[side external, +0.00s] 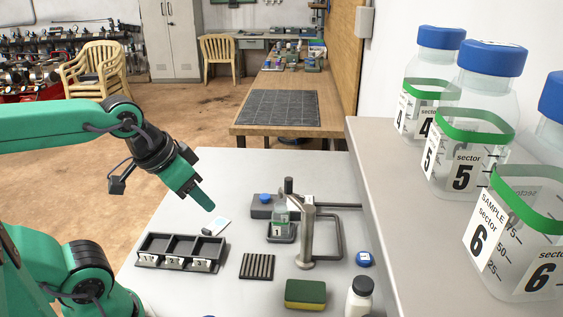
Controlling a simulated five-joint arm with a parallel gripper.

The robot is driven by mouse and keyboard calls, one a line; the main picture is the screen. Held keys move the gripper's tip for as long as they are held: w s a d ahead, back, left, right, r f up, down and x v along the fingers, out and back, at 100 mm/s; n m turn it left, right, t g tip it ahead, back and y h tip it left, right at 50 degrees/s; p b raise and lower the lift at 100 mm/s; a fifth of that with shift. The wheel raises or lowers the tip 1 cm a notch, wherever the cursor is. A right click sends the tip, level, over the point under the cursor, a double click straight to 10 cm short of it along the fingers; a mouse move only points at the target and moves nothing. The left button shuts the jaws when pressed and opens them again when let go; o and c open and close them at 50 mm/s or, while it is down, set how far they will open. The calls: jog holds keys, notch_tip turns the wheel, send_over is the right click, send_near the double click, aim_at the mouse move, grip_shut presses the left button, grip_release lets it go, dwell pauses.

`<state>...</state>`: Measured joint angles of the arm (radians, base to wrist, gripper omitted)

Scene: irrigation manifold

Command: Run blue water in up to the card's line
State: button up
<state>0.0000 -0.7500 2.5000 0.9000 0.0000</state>
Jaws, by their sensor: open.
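My gripper (204,201), green with a dark wrist, hangs above the left part of the grey table, open and empty. It is apart from everything on the table. A small clear jar with a green band (281,219) stands under the metal spout (306,230), partly hidden by the fixture. Its water level is too small to tell. A blue knob or cap (264,198) shows on the dark block behind the jar.
A dark three-compartment tray (140,257), a slatted dark mat (257,266), a sponge (305,294), a black-capped white bottle (359,300) and a blue cap (364,259) occupy the table. Large numbered jars (470,125) stand on the right shelf (375,150). The table's back left is clear.

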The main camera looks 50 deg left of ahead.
dwell(0.3)
grip_shut()
dwell(1.6)
